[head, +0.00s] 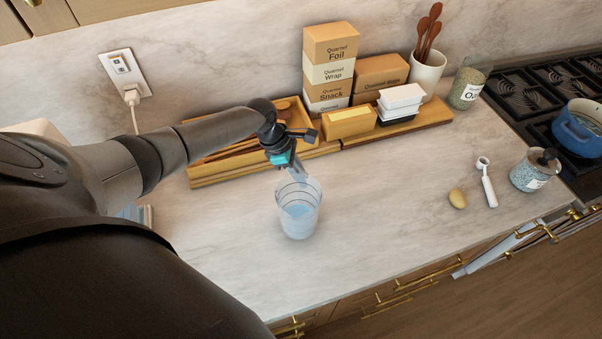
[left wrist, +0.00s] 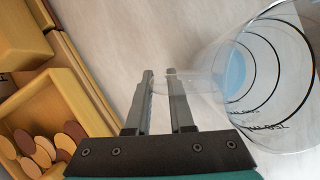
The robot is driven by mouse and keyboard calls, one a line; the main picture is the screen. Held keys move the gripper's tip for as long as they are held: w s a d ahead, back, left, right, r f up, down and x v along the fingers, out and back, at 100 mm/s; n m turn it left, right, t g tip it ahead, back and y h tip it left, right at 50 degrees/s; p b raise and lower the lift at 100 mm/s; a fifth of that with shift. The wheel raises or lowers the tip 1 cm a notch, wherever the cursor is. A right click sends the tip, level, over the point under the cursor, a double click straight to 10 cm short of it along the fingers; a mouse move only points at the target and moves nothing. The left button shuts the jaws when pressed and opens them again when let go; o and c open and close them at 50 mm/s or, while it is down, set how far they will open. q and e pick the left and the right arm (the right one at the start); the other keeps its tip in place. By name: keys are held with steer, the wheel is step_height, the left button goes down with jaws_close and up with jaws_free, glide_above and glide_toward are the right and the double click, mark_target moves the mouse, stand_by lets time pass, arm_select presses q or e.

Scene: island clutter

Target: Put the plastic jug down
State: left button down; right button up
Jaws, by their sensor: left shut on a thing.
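The clear plastic jug (head: 299,215) is upright over the pale marble counter (head: 390,215), with dark ring lines and a bluish base. Whether its bottom touches the counter I cannot tell. My left gripper (head: 294,178) reaches it from behind and above, at its far rim. In the left wrist view the jug (left wrist: 270,75) fills the right side, and its clear handle lies between the fingers of my left gripper (left wrist: 165,80), which is shut on it. My right gripper is not in view.
Behind stand a wooden tray (head: 199,181), stacked boxes (head: 328,75) and a utensil crock (head: 428,75). To the right are an egg-like object (head: 457,199), a white scoop (head: 489,190) and a lidded jar (head: 533,172). The counter around the jug's front and right is clear.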

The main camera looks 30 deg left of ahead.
arm_select(q)
steer(key=shift+r, duration=0.1)
steer(key=shift+f, duration=0.7)
stand_by(0.9)
steer(key=c, duration=0.7)
jaws_free()
steer(key=v, duration=1.5)
steer(key=shift+p, duration=0.4)
steer(key=shift+r, duration=0.1)
